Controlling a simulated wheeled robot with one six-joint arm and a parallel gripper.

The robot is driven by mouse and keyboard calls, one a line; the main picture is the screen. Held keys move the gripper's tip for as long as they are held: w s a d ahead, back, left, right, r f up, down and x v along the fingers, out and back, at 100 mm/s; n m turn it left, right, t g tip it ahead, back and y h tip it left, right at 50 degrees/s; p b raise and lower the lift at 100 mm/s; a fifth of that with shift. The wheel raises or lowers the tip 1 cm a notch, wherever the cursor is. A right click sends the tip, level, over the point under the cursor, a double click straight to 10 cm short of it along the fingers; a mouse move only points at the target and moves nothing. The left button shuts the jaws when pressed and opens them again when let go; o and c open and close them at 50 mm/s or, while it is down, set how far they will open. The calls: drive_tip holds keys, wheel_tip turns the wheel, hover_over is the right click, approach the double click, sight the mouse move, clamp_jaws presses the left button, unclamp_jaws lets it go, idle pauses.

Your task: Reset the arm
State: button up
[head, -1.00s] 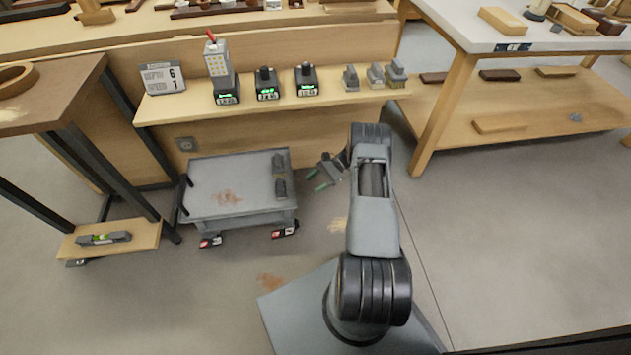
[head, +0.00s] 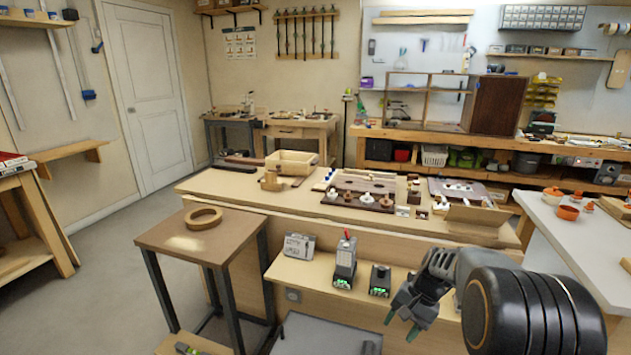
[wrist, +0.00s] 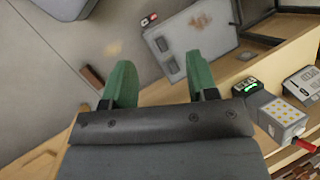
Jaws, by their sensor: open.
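My gripper (head: 402,322) is at the lower right of the head view, in front of the low shelf of the bench. Its two green fingers stand apart with nothing between them. In the wrist view my gripper (wrist: 160,82) also shows open and empty, with the floor and a grey cart (wrist: 200,45) beyond the fingertips. My arm reaches in from the right edge of the head view.
The wooden bench (head: 230,187) carries a wooden bin (head: 291,163) and several small parts. A side table (head: 165,237) holds a wooden ring (head: 204,218). Floor at left is clear.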

drive_tip(key=s+a+r+n+t+h+p, duration=0.2)
drive_tip(key=s+r+p, duration=0.4)
drive_tip(key=r, duration=0.5)
drive_tip(key=s+a+r+n+t+h+p, duration=0.2)
drive_tip(key=s+r+p, duration=0.4)
drive_tip(key=s+r, duration=0.3)
drive_tip(key=shift+r+n+t+h, duration=0.4)
drive_tip(key=shift+r+n+t, duration=0.1)
drive_tip(key=shift+r+n, duration=1.05)
drive_tip(key=shift+a+r+m+p, duration=0.1)
drive_tip(key=shift+r+m+p, duration=0.1)
drive_tip(key=shift+m+p, duration=0.1)
